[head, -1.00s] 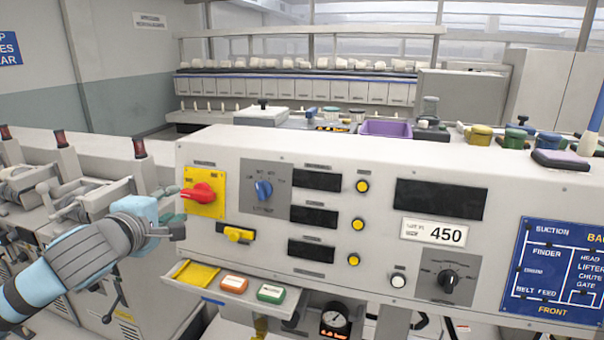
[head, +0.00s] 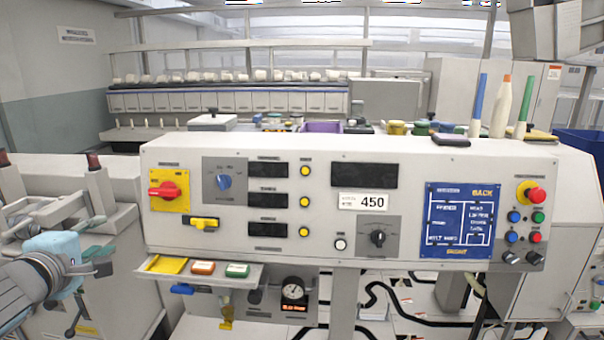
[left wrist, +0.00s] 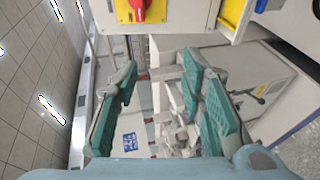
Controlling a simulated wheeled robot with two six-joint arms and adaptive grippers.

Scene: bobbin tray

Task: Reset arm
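My left arm comes in at the lower left of the head view. Its gripper (head: 98,262) is left of the control panel (head: 415,183), near the small shelf, and touches nothing that I can see. In the left wrist view the two green-padded fingers (left wrist: 158,85) stand well apart with nothing between them, so the gripper is open. The red switch (head: 164,191) on its yellow plate shows on the panel's left side. It also shows at the top of the left wrist view (left wrist: 146,10). My right gripper is not in view.
A purple tray (head: 322,127) and several bobbins stand behind the panel. Machine units with levers (head: 100,205) stand at the left.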

